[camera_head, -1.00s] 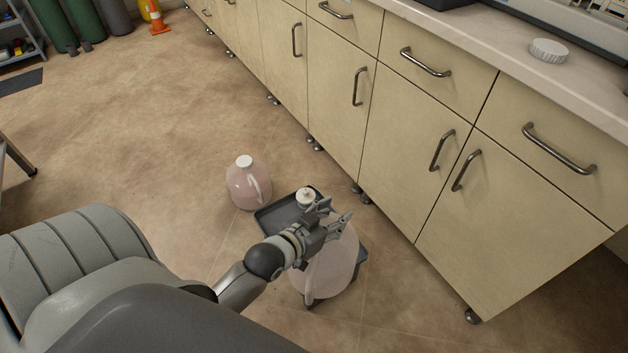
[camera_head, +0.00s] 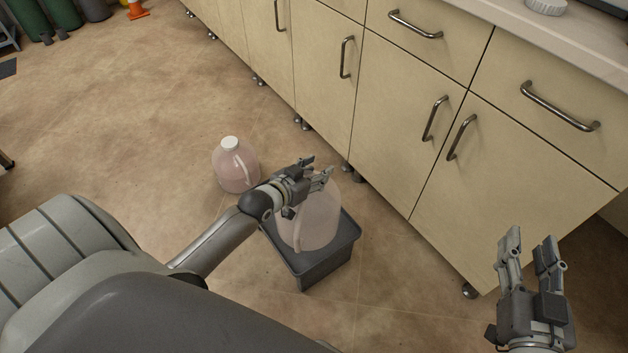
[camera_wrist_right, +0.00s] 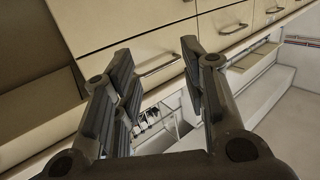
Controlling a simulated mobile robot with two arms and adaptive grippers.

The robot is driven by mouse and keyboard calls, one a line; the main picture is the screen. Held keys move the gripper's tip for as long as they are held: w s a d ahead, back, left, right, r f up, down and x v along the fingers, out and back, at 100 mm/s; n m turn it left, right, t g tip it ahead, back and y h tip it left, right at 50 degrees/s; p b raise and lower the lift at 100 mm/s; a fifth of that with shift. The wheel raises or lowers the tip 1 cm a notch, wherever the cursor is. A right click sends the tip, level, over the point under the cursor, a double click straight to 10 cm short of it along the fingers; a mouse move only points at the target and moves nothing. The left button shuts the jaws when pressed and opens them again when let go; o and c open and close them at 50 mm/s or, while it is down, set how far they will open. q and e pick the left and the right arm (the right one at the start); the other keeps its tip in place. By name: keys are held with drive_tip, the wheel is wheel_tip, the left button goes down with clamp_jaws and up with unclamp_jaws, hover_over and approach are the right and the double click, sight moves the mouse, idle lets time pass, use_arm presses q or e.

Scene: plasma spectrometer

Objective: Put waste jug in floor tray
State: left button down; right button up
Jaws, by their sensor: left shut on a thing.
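A translucent pinkish waste jug (camera_head: 314,222) is at the dark grey floor tray (camera_head: 328,270). Its lower part appears inside the tray's rim; I cannot tell whether it rests on the tray's bottom. My left gripper (camera_head: 318,170) is shut on the top of this jug and hides its cap. A second pinkish jug (camera_head: 236,168) with a white cap stands upright on the floor, left of the tray and apart from it. My right gripper (camera_head: 530,240) is open and empty at the lower right; its spread fingers also show in the right wrist view (camera_wrist_right: 156,52).
Beige cabinets (camera_head: 395,130) with metal handles and small feet run along the right. A white lid (camera_head: 546,6) lies on the counter. Gas cylinders (camera_head: 62,14) and an orange cone (camera_head: 137,10) stand far back. The floor left of the jugs is clear.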

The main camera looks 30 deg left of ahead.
use_arm(q)
drive_tip(key=shift+w+a+f+b, duration=0.45)
drive_tip(key=shift+w+f, duration=0.1)
drive_tip(key=shift+f, duration=0.2)
drive_tip(key=shift+w+a+f, duration=0.15)
drive_tip(key=shift+w+f, duration=0.05)
drive_tip(key=shift+f, duration=0.1)
wheel_tip(320, 180, down, 3)
drive_tip(key=shift+w+a+f+b, duration=0.1)
drive_tip(key=shift+f+b, duration=0.05)
drive_tip(key=shift+b, duration=0.8)
use_arm(e)
drive_tip(key=s+r+t+y, duration=0.2)
drive_tip(key=s+r+t, duration=0.2)
drive_tip(key=r+t, duration=0.4)
wheel_tip(320, 180, up, 5)
drive_tip(key=shift+a+f+y, duration=0.1)
drive_tip(key=shift+a+y, duration=0.25)
drive_tip(key=shift+y, duration=0.05)
use_arm(q)
drive_tip(key=shift+f, duration=0.1)
drive_tip(key=c, duration=0.7)
unclamp_jaws()
use_arm(e)
drive_tip(key=shift+s+t, duration=0.15)
drive_tip(key=shift+t, duration=0.15)
